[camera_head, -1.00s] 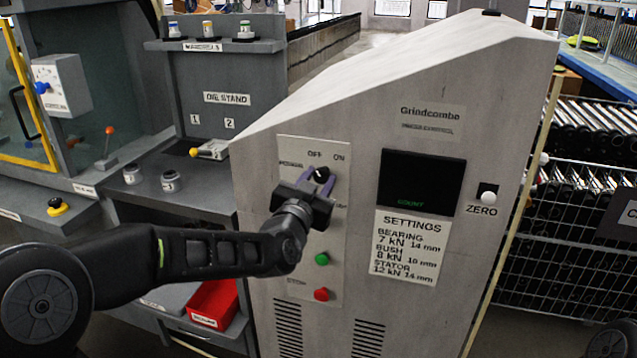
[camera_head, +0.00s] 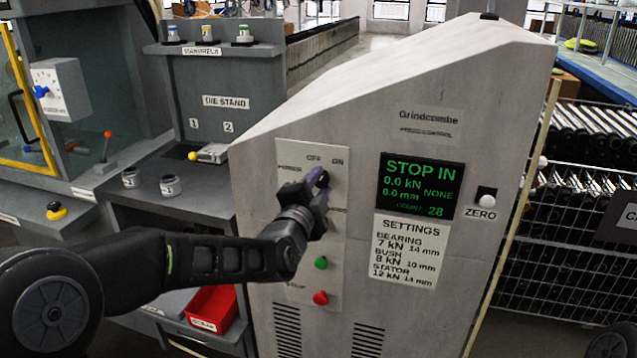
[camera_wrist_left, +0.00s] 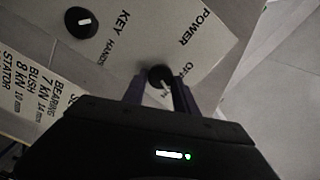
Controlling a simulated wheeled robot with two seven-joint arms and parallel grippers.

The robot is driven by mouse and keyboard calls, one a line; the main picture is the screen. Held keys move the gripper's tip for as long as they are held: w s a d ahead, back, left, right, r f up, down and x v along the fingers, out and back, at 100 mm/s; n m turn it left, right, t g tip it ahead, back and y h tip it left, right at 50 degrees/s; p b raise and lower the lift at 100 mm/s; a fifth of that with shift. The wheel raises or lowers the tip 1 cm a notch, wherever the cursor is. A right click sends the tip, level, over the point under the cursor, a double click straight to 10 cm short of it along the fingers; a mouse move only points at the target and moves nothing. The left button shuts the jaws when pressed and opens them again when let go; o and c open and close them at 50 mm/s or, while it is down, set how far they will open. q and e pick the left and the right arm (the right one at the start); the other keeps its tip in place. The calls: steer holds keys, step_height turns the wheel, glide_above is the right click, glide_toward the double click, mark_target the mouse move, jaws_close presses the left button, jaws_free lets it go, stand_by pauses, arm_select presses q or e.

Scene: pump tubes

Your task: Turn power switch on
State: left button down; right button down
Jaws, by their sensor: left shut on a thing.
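The black power switch knob (camera_head: 322,179) sits under the OFF and ON labels on the control panel (camera_head: 335,255) of the grey machine. My left gripper (camera_head: 318,184) is shut on this knob, and its tilted fingers hide part of it. In the left wrist view the knob (camera_wrist_left: 160,76) sits between the two fingertips (camera_wrist_left: 158,84), beside the POWER label. The machine's screen (camera_head: 418,187) is lit with green text reading STOP IN, 0.0 kN, 0.0 mm, NONE and COUNT 28. My right gripper is not seen.
A second black knob (camera_wrist_left: 82,22) is near the KEY label. Below my gripper are a green button (camera_head: 321,263) and a red button (camera_head: 320,298). A white ZERO button (camera_head: 486,197) is right of the screen. A red bin (camera_head: 212,309) stands at lower left.

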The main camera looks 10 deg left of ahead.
arm_select(q)
steer(key=m+p, duration=0.1)
steer(key=m, duration=0.3)
steer(key=shift+m, duration=0.3)
stand_by(0.4)
steer(key=c, duration=1)
jaws_free()
steer(key=s, duration=0.7)
steer(key=shift+s+a+b, duration=0.2)
steer(key=shift+s+b, duration=0.15)
steer(key=shift+s, duration=0.05)
steer(key=shift+f, duration=0.1)
